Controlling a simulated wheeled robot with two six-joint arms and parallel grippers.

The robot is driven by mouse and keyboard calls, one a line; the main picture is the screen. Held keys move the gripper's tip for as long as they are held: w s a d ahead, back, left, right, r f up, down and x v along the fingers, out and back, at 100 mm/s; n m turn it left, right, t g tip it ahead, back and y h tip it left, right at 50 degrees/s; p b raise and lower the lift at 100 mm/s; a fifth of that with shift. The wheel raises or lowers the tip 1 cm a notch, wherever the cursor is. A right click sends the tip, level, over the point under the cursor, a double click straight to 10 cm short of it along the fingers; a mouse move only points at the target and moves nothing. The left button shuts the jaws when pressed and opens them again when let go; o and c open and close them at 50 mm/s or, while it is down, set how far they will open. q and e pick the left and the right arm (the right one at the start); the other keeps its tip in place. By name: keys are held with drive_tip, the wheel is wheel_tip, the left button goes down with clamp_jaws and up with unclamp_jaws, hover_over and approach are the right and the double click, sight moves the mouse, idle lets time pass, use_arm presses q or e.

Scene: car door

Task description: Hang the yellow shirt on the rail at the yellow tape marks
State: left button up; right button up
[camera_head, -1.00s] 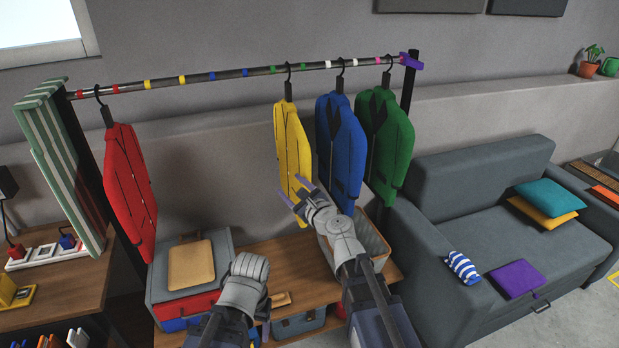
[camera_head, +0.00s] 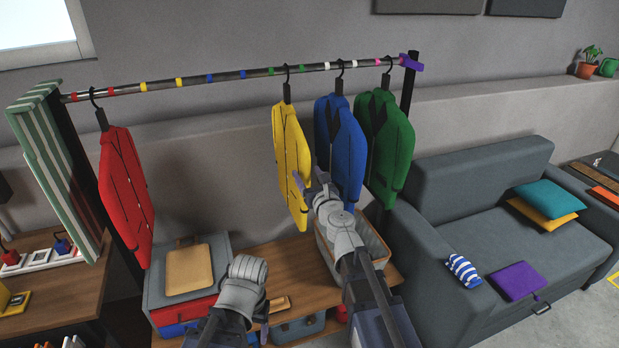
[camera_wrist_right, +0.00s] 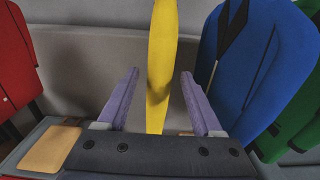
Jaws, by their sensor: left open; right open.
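The yellow shirt (camera_head: 285,150) hangs from a black hanger on the metal rail (camera_head: 210,77), between green tape marks and left of the blue shirt. The yellow tape marks (camera_head: 161,81) are further left on the rail, with bare rail below them. My right gripper (camera_head: 312,182) is in front of the yellow shirt's lower right edge. In the right wrist view the open purple fingers (camera_wrist_right: 165,95) stand on either side of the yellow shirt (camera_wrist_right: 161,60), seen edge-on. Whether they touch it I cannot tell. My left gripper (camera_head: 262,325) is low above the bench, its fingers mostly hidden.
A red shirt (camera_head: 125,190) hangs at the rail's left end. Blue (camera_head: 340,140) and green (camera_head: 385,145) shirts hang close on the right. A wooden bench (camera_head: 280,265) carries cases and a basket (camera_head: 372,240). A grey sofa (camera_head: 480,195) stands at the right.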

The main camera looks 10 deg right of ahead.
sight(300, 162)
drive_tip(key=w, duration=0.4)
drive_tip(key=w+a, duration=0.1)
drive_tip(key=w, duration=0.1)
drive_tip(key=shift+w, duration=0.25)
clamp_jaws()
drive_tip(key=shift+r, duration=0.15)
idle(0.5)
drive_tip(key=shift+r+p, duration=0.25)
drive_tip(key=shift+p, duration=0.15)
drive_tip(key=shift+a, duration=0.1)
